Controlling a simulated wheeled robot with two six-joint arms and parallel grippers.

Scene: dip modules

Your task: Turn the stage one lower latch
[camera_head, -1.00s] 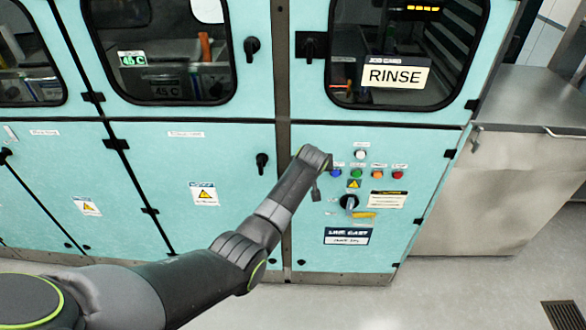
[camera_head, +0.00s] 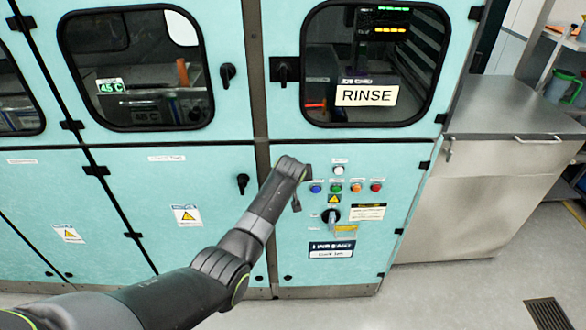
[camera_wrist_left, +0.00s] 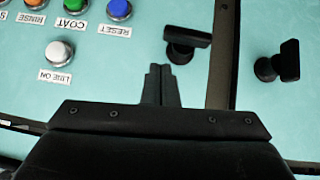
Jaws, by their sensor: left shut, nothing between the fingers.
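Two black lower latches show in the left wrist view. One latch (camera_wrist_left: 187,45) is on the door with the coloured buttons, and the other latch (camera_wrist_left: 277,62) is across the seam on the neighbouring door. The neighbouring latch also shows in the head view (camera_head: 242,183), its handle hanging down. I cannot tell which latch is stage one. My left gripper (camera_wrist_left: 160,70) is shut and empty, its fingertips apart from both latches and beside the button-door latch in the picture. In the head view my left wrist hides most of that area. My right gripper is not in view.
The buttons, white (camera_head: 339,170), blue, green, orange and red, sit close to my left wrist. Upper latches (camera_head: 228,75) and windows are above. A steel cabinet (camera_head: 490,180) stands right, with open floor before it.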

